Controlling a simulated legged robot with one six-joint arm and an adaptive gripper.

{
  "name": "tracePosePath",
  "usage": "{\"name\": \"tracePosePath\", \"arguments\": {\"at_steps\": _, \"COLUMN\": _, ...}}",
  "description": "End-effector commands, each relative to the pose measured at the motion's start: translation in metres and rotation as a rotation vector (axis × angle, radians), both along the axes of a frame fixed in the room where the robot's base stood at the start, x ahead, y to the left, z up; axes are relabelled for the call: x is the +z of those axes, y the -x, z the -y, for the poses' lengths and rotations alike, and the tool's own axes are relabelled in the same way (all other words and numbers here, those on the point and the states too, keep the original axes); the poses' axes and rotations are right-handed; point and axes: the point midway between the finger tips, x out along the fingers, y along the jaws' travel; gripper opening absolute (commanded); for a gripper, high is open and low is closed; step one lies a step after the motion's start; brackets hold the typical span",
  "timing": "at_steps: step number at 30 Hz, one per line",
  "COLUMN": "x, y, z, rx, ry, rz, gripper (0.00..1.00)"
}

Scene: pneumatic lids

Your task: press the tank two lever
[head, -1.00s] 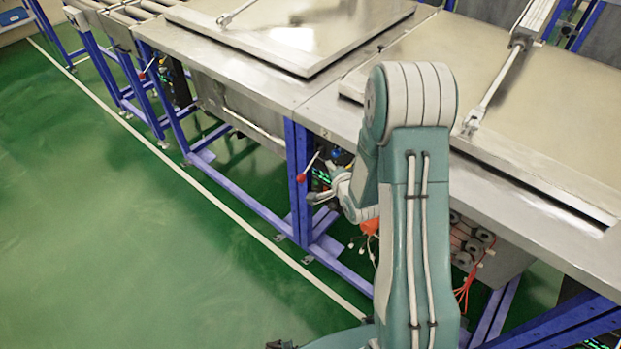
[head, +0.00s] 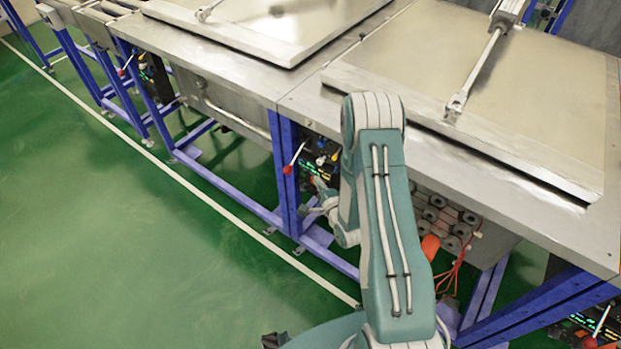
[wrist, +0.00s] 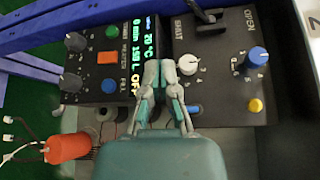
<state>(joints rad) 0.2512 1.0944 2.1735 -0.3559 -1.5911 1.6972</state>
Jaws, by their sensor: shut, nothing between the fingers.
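A lever with a red ball knob (head: 288,170) sticks out under the table edge by the middle blue leg. It stands at the left side of a dark control panel (head: 318,152). My gripper (head: 312,208) is below and slightly right of the ball, apart from it and partly hidden by my arm. In the wrist view my gripper (wrist: 163,75) is shut and empty in front of the panel's display (wrist: 140,60). A dark lever base (wrist: 203,15) shows at the top, between the SHUT and OPEN labels; its ball is out of that view.
Similar red-ball levers show at the far left (head: 121,72) and lower right (head: 590,343). Two metal lids (head: 262,25) lie on the tables. The wrist view shows knobs, buttons and an orange cylinder (wrist: 68,147). Green floor (head: 120,220) is clear at left.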

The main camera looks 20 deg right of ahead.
Motion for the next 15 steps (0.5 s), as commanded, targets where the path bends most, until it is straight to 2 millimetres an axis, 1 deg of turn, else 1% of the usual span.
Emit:
{"name": "tracePosePath", "arguments": {"at_steps": 1, "x": 0.0, "y": -0.009, "z": -0.002, "rx": 0.004, "ry": 0.0, "rz": 0.004, "gripper": 0.0}}
{"name": "tracePosePath", "arguments": {"at_steps": 6, "x": -0.003, "y": -0.04, "z": -0.005, "rx": 0.003, "ry": 0.0, "rz": 0.004, "gripper": 0.0}}
{"name": "tracePosePath", "arguments": {"at_steps": 15, "x": -0.008, "y": -0.084, "z": -0.01, "rx": 0.003, "ry": 0.001, "rz": 0.002, "gripper": 0.0}}
